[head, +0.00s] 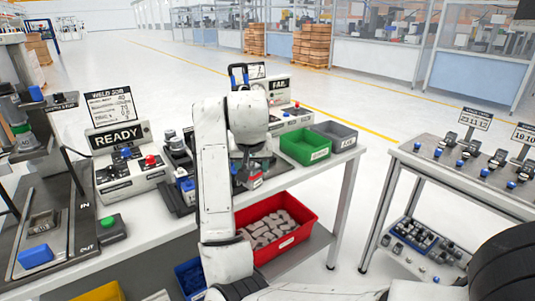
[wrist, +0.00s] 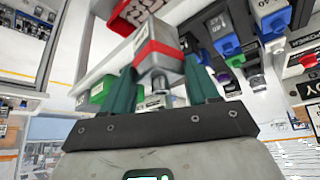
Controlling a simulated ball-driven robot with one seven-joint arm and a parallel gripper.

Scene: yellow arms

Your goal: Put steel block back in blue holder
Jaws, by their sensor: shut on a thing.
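The steel block (wrist: 158,62) is grey with a red band. My gripper (wrist: 160,82) is shut on it, with one dark green finger on each side. In the head view the block's red band (head: 254,181) shows below my wrist, above the right part of the workbench. A small blue holder-like part (head: 188,185) stands on the bench left of my arm. In the wrist view, blue parts (wrist: 228,46) show at the upper right, apart from the block. I cannot tell which blue part is the holder, and my arm hides some of the bench.
A green bin (head: 303,146) and a grey bin (head: 334,135) stand at the bench's right end. A red bin (head: 275,225) of grey parts is on the shelf below. A READY control box (head: 125,165) stands left. A second table (head: 460,175) is at right.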

